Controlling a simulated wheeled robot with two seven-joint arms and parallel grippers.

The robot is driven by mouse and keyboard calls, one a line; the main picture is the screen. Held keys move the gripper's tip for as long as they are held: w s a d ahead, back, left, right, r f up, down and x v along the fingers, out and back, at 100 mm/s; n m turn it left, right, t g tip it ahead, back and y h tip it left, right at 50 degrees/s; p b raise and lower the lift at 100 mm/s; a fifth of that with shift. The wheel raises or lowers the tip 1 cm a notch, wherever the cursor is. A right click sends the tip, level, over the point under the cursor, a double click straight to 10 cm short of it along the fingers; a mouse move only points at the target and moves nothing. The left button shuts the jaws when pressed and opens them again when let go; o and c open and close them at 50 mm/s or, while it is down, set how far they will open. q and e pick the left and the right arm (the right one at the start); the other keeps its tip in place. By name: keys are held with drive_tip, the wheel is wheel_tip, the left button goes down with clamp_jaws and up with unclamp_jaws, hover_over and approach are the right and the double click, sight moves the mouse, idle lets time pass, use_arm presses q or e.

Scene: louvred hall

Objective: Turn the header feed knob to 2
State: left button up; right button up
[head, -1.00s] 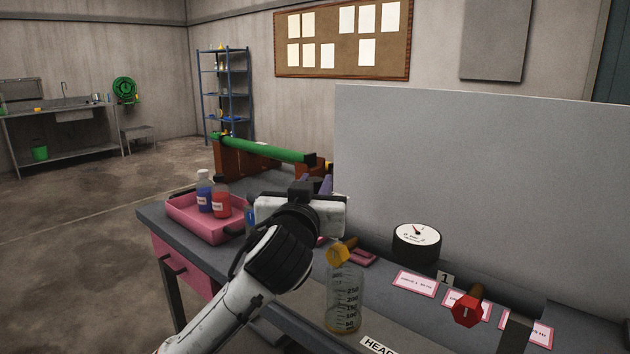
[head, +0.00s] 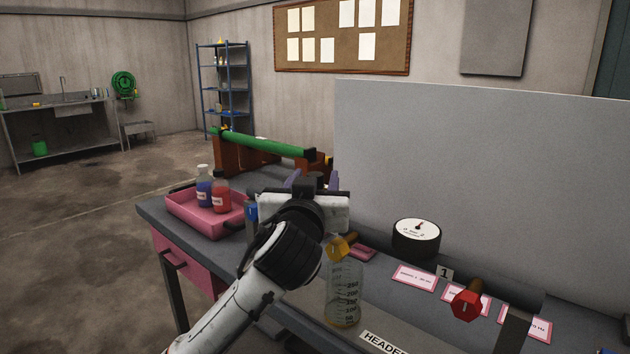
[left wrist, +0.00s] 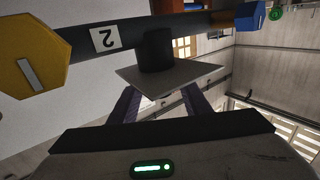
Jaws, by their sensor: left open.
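My left gripper (head: 314,181) is over the back of the bench in the head view, its purple fingers partly hidden by its own body. In the left wrist view the fingers (left wrist: 162,98) are apart and empty. A dark round stub with a square grey plate (left wrist: 168,75) stands just beyond them; I cannot tell whether it is the header feed knob. A dark bar behind it carries a "2" tag (left wrist: 105,38), upside down. A yellow six-sided knob (left wrist: 32,55) with a pale slot is left of the tag. A HEADER label (head: 383,343) is at the bench front.
A red knob (head: 467,304), a "1" tag (head: 444,273) and a round gauge (head: 417,236) are at right. A pink tray (head: 190,213) holds two bottles. A tall grey panel (head: 480,170) backs the bench.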

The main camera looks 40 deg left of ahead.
use_arm(q)
drive_tip(key=v, duration=1)
drive_tip(key=shift+b, duration=0.3)
drive_tip(key=shift+s+d+f, duration=0.1)
drive_tip(key=shift+s, duration=0.05)
